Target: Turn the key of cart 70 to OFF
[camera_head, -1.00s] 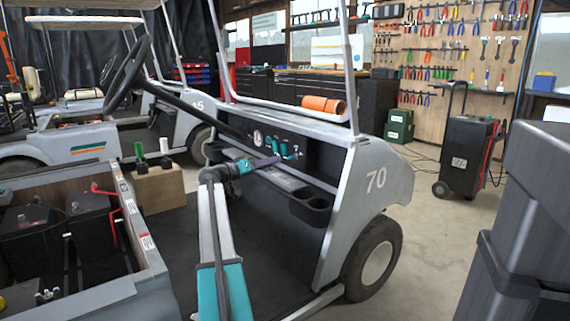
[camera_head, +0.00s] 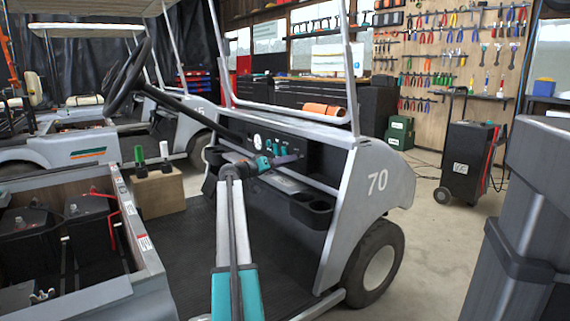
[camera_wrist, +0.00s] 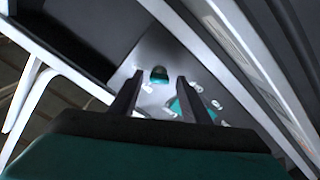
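Cart 70 (camera_head: 345,200) is grey, with its number on the side panel. Its dark dash (camera_head: 318,158) carries a round gauge and small teal controls (camera_head: 279,147). My gripper (camera_head: 292,158) is in front of the dash, just below those controls. In the wrist view its two dark fingers (camera_wrist: 157,97) are apart with nothing between them. A teal knob (camera_wrist: 159,75) on a light plate shows beyond the fingertips, between them and apart from them.
A steering wheel (camera_head: 128,77) and its column slope down to the dash on the left. A cup holder (camera_head: 313,208) juts out below the dash at right. A wooden block (camera_head: 158,192) with bottle-like items and open battery bay stand at left. A grey bin-like object (camera_head: 530,220) fills the right.

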